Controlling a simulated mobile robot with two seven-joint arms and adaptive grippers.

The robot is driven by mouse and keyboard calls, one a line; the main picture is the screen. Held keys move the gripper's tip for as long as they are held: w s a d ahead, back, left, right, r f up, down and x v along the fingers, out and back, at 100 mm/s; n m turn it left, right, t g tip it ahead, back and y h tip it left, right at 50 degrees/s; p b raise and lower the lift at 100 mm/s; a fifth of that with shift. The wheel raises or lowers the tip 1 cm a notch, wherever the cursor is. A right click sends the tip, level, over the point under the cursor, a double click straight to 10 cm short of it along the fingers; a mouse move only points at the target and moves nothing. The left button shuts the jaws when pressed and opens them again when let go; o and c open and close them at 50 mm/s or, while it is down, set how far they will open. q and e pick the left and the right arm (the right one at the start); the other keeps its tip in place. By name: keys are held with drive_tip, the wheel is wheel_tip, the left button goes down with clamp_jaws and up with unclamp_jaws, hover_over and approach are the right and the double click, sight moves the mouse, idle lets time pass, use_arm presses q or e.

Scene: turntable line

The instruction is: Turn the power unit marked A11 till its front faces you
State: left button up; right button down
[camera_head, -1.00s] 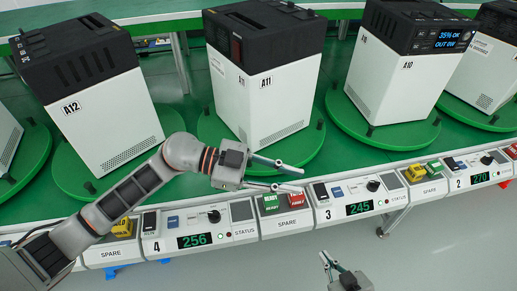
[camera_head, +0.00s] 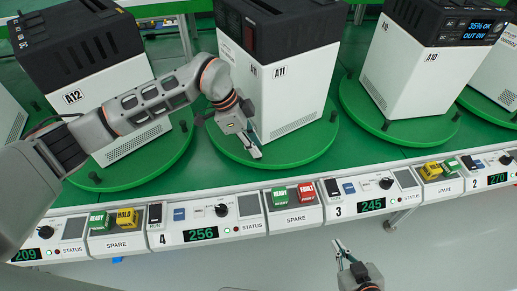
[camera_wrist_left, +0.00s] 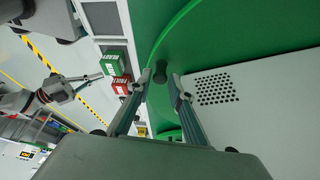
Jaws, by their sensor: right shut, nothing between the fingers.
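The power unit marked A11 (camera_head: 290,92) is a white box with a black top, standing on a round green turntable (camera_head: 310,148). Two side faces show, with labels and a vent; no display shows on them. My left gripper (camera_head: 252,148) is low in front of the unit, over the turntable's near edge. In the left wrist view its fingers (camera_wrist_left: 160,76) are apart, with a dark peg (camera_wrist_left: 160,79) in line with the gap; I cannot tell whether they touch it. The unit's white wall (camera_wrist_left: 255,100) is beside the fingers. My right gripper (camera_head: 342,246) is shut and empty, in front of the console.
Unit A12 (camera_head: 100,100) stands on a turntable to the left. Unit A10 (camera_head: 405,80), with a lit display, stands to the right. A console rail (camera_head: 240,228) with buttons, knobs and a "256" readout runs along the front. Open floor lies before it.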

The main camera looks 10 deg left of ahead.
use_arm(q)
drive_tip(key=shift+x, duration=1.35)
clamp_jaws()
